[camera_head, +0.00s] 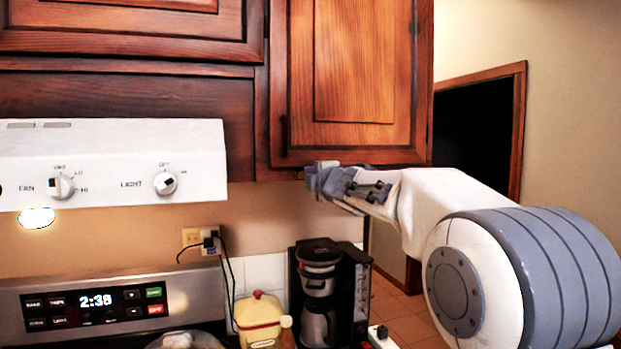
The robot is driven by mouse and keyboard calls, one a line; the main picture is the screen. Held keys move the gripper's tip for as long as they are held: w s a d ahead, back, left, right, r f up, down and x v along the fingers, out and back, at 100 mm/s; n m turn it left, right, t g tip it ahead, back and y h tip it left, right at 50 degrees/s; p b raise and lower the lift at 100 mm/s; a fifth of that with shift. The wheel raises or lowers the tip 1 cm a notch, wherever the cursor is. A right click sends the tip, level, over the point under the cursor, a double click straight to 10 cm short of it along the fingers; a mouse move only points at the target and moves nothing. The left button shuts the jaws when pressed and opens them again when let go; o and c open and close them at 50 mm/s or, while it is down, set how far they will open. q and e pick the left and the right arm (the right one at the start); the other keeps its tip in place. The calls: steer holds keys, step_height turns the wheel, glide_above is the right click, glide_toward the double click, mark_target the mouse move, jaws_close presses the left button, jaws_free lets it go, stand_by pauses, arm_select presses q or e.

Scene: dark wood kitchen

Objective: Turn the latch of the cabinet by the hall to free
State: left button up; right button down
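The wooden cabinet by the hall (355,60) hangs at the upper middle, beside the dark doorway. Its door looks closed. A thin dark upright piece (283,137) shows near the door's lower left edge; I cannot tell whether it is the latch or a handle. My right gripper (314,182) comes in from the right, just under the door's lower left corner, pointing left. A tiny yellowish spot shows beside its tip; I cannot tell what it is. The fingers are seen edge-on, so their opening and any contact with the cabinet are unclear. My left gripper is not in view.
A white range hood (115,160) with fan and light knobs is at left, above a stove panel (95,303). A black coffee maker (318,290) and a yellow jar (259,318) stand below my gripper. The doorway (475,135) is at right.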

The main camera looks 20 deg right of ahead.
steer(key=shift+f, duration=0.1)
steer(key=c, duration=0.8)
jaws_free()
steer(key=s, duration=1)
steer(key=shift+s+d+b, duration=0.15)
steer(key=shift+s+b, duration=0.05)
steer(key=shift+b, duration=0.2)
